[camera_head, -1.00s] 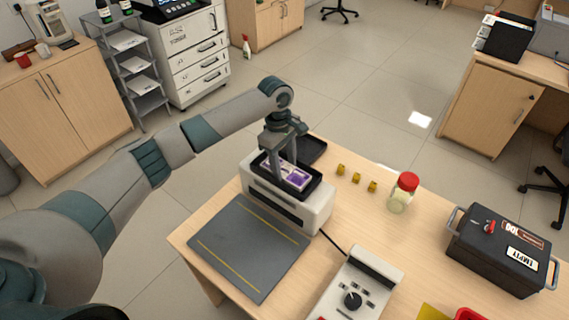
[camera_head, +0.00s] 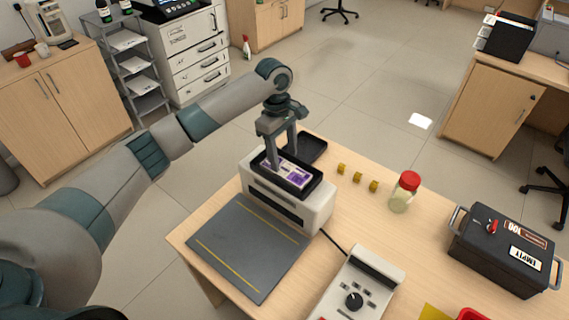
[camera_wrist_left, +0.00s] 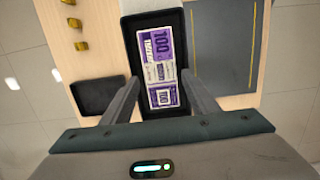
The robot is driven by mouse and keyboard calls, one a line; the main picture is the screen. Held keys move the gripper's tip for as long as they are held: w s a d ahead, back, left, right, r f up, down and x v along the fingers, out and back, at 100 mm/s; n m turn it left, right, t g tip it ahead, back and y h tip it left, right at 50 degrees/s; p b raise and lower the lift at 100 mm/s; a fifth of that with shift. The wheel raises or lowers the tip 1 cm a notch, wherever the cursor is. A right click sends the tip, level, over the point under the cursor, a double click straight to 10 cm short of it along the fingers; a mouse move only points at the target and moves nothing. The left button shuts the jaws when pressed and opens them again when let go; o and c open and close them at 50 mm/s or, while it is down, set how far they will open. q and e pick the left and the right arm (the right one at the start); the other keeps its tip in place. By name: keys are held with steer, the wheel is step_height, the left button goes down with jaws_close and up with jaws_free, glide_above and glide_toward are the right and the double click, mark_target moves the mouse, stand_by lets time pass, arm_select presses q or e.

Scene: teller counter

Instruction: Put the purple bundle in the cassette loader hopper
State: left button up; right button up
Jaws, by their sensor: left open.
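The purple bundle (camera_head: 295,176) is a banded stack of purple and white notes. It lies flat in the black hopper (camera_head: 315,184) on top of the white cassette loader (camera_head: 318,213). In the left wrist view the bundle (camera_wrist_left: 158,68) lies inside the hopper's dark rim (camera_wrist_left: 133,50). My left gripper (camera_head: 283,160) is open, pointing down at the far left end of the hopper. In the left wrist view its fingers (camera_wrist_left: 157,92) stand apart on either side of the bundle's near end, with a gap to it on each side. My right gripper is not in view.
A grey mat (camera_head: 248,246) with yellow lines lies in front of the loader, and a black tray (camera_head: 308,147) behind it. Several small yellow blocks (camera_head: 357,177), a red-lidded jar (camera_head: 405,191), a control box (camera_head: 357,290) and a dark cash box (camera_head: 503,250) stand to the right.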

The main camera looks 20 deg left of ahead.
mark_target(282, 167)
arm_select(q)
step_height(282, 167, up, 8)
steer(key=b, duration=0.2)
steer(key=shift+w+a, duration=0.2)
steer(key=shift+a, duration=0.25)
stand_by(1.1)
